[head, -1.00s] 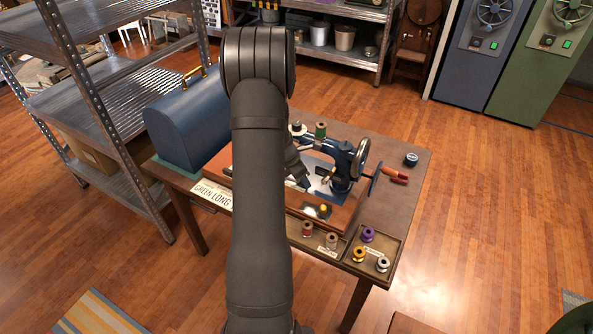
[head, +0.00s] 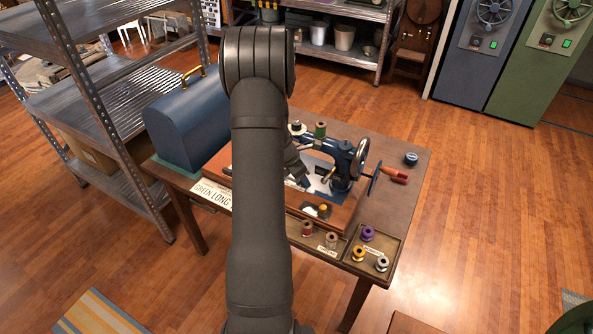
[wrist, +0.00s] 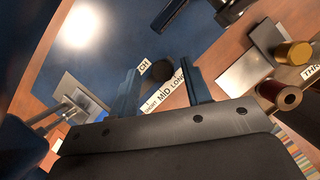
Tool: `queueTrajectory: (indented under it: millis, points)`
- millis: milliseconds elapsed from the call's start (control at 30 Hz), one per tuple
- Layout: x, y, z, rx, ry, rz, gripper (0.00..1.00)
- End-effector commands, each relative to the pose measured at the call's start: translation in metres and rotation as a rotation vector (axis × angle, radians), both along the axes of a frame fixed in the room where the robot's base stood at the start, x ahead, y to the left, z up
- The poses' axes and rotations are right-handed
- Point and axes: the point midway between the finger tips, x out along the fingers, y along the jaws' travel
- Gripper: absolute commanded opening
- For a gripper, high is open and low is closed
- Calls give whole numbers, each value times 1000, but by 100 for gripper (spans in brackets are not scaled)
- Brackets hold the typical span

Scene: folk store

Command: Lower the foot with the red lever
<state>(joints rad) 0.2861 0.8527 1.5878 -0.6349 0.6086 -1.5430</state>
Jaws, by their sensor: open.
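The blue sewing machine (head: 345,160) stands on a wooden base on the table, with a handwheel and a red-handled crank (head: 397,176) on its right. My arm hides part of it in the head view. In the wrist view my gripper (wrist: 160,72) is open over the blue body. A dark round knob (wrist: 162,70) shows between its fingers, beside a label strip (wrist: 170,92) reading SHORT, MID, LONG. Contact cannot be told. Metal parts (wrist: 68,108) show at the left of the wrist view. I cannot make out a red lever at the foot.
A tray (head: 345,262) with several thread spools sits at the table's front right. A blue domed case (head: 187,120) stands at the left. Metal shelving (head: 100,105) stands left of the table.

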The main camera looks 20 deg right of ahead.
Motion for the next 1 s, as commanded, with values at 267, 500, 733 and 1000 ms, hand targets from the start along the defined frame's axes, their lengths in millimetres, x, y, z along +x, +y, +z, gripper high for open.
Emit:
queueTrajectory:
  millis: [267,500,733,1000]
  points:
    - [0,0,0,-3,3,4,42]
    - [5,11,17,-148,165,220,42]
    - [46,71,46,-372,267,508,42]
    - [129,141,92,-436,51,301,42]
